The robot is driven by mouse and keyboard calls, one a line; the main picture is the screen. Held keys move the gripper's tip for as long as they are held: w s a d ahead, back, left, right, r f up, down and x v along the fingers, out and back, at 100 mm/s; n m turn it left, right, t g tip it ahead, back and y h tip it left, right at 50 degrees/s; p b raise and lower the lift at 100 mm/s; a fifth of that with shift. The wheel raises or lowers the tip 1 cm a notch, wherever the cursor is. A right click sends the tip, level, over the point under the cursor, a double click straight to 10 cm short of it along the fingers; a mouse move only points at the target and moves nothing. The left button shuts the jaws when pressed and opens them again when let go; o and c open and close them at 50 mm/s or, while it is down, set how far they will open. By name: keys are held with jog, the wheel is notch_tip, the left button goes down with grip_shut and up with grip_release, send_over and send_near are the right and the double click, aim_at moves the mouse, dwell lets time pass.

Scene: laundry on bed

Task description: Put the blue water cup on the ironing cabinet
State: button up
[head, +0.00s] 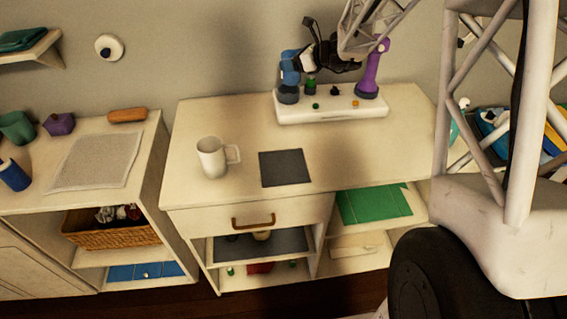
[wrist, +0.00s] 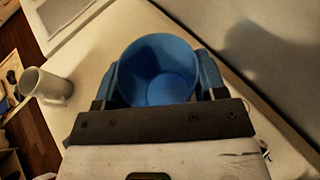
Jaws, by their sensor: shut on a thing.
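The blue water cup fills the middle of the wrist view (wrist: 158,75), its round open mouth facing the camera. My gripper (wrist: 160,88) is shut on it, one finger on each side. In the head view my dark gripper (head: 303,60) is at the back of the middle cabinet, with the blue cup (head: 290,68) at its left end. The cup is above a dark round part of a white stand; whether they touch is unclear. The light wooden cabinet (head: 215,130) has a drawer and open shelves; I cannot tell for sure that it is the ironing cabinet.
A white mug (head: 212,157) and a dark flat square (head: 284,167) are on the cabinet top. The white stand (head: 330,108) at the back also carries a purple bottle (head: 371,70). The front right of the top is clear. A wall (head: 220,50) stands behind.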

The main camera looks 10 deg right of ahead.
jog(key=s+a+f, duration=0.1)
jog(key=s+f, duration=0.1)
jog(key=s, duration=1.1)
jog(key=s+a+f, duration=0.1)
jog(key=s+f, duration=0.2)
jog(key=s, duration=1)
jog(key=s+a+f, duration=0.1)
jog(key=s+f, duration=0.2)
jog(key=s, duration=1.1)
jog(key=shift+a+f, duration=0.25)
jog(key=shift+a, duration=0.05)
jog(key=shift+w, duration=0.1)
jog(key=w+a+f, duration=0.1)
jog(key=w+a, duration=0.1)
jog(key=w, duration=1.3)
jog(key=shift+w+a+f, duration=0.2)
jog(key=shift+w+f, duration=0.05)
jog(key=shift+f, duration=1.75)
jog(key=shift+f, duration=0.15)
